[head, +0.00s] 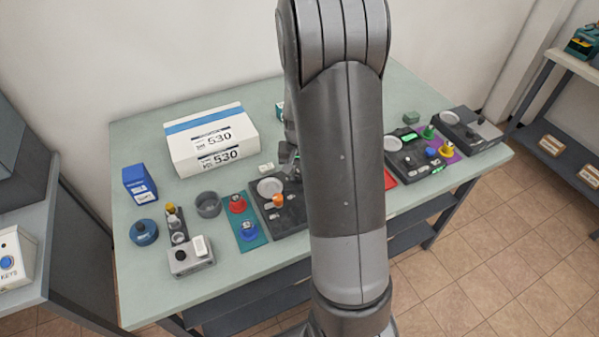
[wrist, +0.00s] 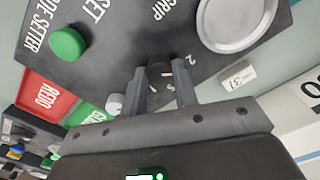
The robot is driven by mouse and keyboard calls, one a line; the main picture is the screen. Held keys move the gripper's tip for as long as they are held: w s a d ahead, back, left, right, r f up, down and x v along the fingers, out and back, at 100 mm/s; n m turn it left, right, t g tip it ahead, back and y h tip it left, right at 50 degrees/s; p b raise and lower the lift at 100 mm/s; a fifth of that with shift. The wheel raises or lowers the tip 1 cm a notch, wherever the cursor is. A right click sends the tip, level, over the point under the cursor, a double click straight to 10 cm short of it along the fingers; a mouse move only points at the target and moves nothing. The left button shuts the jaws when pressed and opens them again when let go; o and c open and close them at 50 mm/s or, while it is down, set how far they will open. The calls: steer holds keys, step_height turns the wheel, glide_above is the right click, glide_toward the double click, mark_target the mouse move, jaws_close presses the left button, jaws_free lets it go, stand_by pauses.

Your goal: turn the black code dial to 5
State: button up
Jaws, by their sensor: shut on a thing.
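The black code dial (wrist: 158,72) sits on the dark code setter panel (wrist: 120,50) in the wrist view. My gripper (wrist: 160,84) is shut on the dial, with one finger on each side. Pale numbers show beside it, a 2 and what looks like a 5; the others are hidden by the fingers. I cannot tell which number the dial points to. In the head view, my arm hides the dial and most of my gripper. The left part of what appears to be the same panel (head: 259,204) shows beside my arm.
The panel also carries a green button (wrist: 68,44) and a pale round dish (wrist: 236,20). A red tray (wrist: 46,94) marked REDO lies nearby. A white box (head: 211,139) marked 530 stands at the table's back left. Other devices crowd both sides.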

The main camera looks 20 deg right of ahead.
steer(key=m, duration=1.4)
steer(key=shift+m, duration=0.4)
stand_by(0.4)
steer(key=o, duration=1)
step_height(320, 180, up, 11)
